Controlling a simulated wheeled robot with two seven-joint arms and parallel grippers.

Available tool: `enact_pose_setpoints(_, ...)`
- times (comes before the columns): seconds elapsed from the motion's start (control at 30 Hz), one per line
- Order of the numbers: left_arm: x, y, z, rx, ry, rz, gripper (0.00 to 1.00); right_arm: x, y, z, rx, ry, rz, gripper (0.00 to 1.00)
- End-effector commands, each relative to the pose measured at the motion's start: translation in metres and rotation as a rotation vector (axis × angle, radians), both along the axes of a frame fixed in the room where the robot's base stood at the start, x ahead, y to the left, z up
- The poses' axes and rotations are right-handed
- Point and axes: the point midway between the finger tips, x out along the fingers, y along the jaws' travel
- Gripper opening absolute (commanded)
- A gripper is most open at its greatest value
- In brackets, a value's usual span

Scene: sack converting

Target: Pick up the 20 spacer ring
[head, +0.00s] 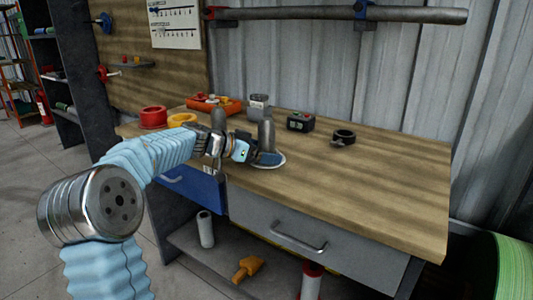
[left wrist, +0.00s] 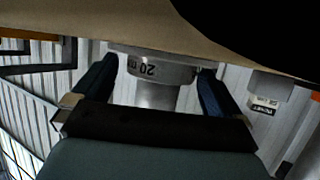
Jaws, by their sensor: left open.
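The 20 spacer ring (left wrist: 160,70) is a grey ring with dark "20" lettering, upside down in the left wrist view. A narrower grey post (left wrist: 157,97) shows along with it. My left gripper (left wrist: 158,76) is open, with one dark blue finger on each side of the ring and visible gaps. In the head view my left gripper (head: 256,154) is low over the bench beside an upright grey post (head: 266,132) above a round blue pad with a white rim (head: 276,164). The ring is not clear in the head view. My right gripper is not in view.
On the wooden bench (head: 380,190) stand a second grey post (head: 218,119), a grey jar (head: 258,103), a black box (head: 301,121) and a black ring (head: 343,136). A red ring (head: 153,117), a yellow ring (head: 182,119) and an orange tray (head: 205,106) are further left. The right side is clear.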

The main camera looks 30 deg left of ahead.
Motion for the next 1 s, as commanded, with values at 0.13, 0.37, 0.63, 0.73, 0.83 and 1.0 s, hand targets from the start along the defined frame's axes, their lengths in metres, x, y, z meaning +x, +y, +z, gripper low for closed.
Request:
enact_pose_setpoints(0.13, 0.0, 0.0, 0.0, 0.0, 0.0, 0.001, 0.97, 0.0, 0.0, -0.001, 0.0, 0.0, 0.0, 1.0)
enact_pose_setpoints(0.37, 0.0, 0.001, 0.0, 0.0, 0.0, 0.001, 0.62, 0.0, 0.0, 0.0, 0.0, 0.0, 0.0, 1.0)
enact_pose_setpoints(0.63, 0.0, 0.0, 0.001, 0.001, -0.002, 0.001, 0.34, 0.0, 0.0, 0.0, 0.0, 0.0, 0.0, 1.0)
enact_pose_setpoints(0.73, -0.001, 0.001, 0.001, 0.001, -0.002, 0.001, 0.34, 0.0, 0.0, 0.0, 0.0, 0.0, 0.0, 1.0)
enact_pose_setpoints(0.83, 0.0, 0.001, 0.003, 0.001, -0.003, 0.0, 0.34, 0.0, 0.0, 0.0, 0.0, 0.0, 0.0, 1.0)
enact_pose_setpoints(1.0, 0.0, 0.0, 0.019, 0.002, -0.005, -0.001, 0.34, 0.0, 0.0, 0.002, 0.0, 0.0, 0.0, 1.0)
